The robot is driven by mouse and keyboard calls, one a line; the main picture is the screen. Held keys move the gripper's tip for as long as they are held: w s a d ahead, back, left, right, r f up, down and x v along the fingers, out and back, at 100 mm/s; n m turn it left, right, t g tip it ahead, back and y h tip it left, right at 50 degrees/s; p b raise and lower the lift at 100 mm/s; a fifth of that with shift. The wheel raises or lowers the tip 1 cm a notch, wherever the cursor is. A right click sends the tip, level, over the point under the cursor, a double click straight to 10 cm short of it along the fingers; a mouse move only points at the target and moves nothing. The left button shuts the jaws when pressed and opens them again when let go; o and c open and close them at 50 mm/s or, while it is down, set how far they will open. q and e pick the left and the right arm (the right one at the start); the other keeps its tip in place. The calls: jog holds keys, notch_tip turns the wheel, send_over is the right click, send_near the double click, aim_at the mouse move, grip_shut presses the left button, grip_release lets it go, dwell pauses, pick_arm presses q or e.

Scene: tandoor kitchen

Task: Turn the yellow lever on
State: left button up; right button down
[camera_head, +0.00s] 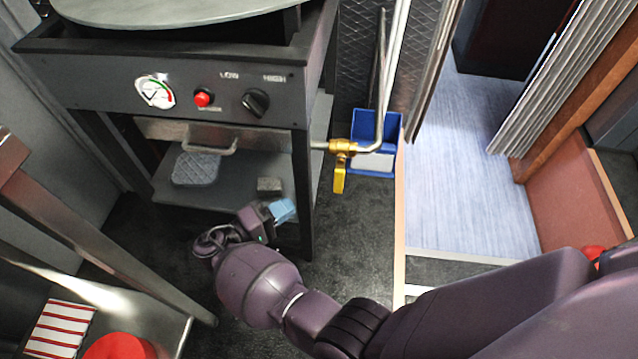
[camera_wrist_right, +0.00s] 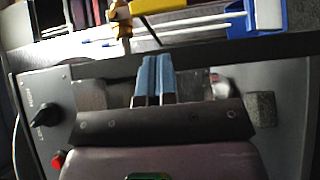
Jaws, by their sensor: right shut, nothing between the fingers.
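The yellow lever (camera_head: 339,181) hangs straight down from a brass valve (camera_head: 342,147) on a pipe at the right side of the dark stove. My right gripper (camera_head: 283,209), with light blue fingertips, is shut and empty. It is in front of the stove's lower shelf, to the left of the lever and a little lower in the head view, apart from it. My left gripper is not in view.
The stove panel (camera_head: 190,92) carries a gauge, a red button (camera_head: 203,98) and a black knob (camera_head: 257,102). A stove leg (camera_head: 306,190) stands between gripper and lever in the picture. A blue dustpan (camera_head: 376,140) is behind the valve. The floor below the lever is clear.

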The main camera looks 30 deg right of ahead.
aim_at(339, 176)
jog(key=w+d, duration=0.2)
jog(key=d, duration=0.8)
dwell(0.5)
